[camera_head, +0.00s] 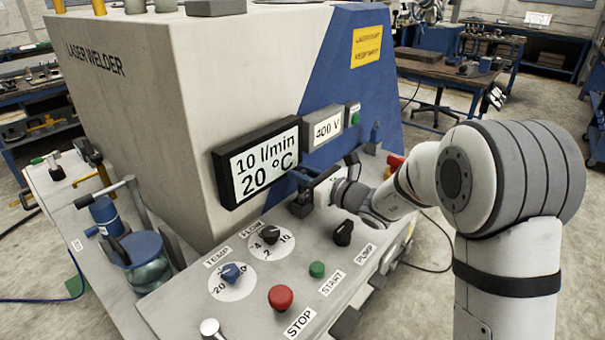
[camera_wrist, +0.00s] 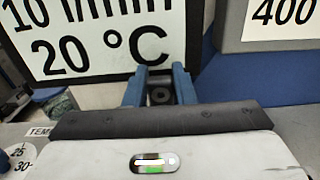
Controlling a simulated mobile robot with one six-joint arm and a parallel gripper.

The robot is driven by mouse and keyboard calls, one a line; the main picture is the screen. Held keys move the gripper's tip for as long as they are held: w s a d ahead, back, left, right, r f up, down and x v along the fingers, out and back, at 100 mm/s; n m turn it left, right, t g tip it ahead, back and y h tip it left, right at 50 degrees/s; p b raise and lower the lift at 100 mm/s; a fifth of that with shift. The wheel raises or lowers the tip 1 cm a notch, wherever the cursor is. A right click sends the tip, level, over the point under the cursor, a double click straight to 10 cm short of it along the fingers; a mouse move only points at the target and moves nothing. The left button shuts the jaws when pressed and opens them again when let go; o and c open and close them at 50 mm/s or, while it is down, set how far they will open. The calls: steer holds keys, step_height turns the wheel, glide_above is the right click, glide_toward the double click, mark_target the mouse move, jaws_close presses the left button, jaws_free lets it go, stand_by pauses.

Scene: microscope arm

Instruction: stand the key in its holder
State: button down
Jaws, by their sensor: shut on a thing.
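My gripper (camera_head: 304,178) is above the far part of the sloped control panel, close in front of the 10 l/min 20 °C display. Its two blue fingers also show in the wrist view (camera_wrist: 160,84), shut on a small dark piece (camera_wrist: 160,97) with a round mark, which I take for the key. Most of this piece is hidden by the fingers and gripper body. A small black block (camera_head: 300,207) shows just below the fingers on the panel. I cannot tell whether it is the holder or part of the held piece, nor whether they touch.
The display (camera_head: 255,162) stands close behind the fingers, with the 400 V display (camera_head: 322,126) to its right. A black knob (camera_head: 343,232), the green start button (camera_head: 317,269), the red stop button (camera_head: 281,297) and the flow dial (camera_head: 270,235) stick up from the panel nearby.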

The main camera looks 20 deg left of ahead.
steer(key=shift+f+b, duration=0.7)
steer(key=shift+f, duration=0.15)
steer(key=c, duration=1.1)
jaws_free()
steer(key=v, duration=0.7)
steer(key=shift+s+d+b, duration=0.1)
steer(key=shift+d+b, duration=0.2)
steer(key=shift+d, duration=0.05)
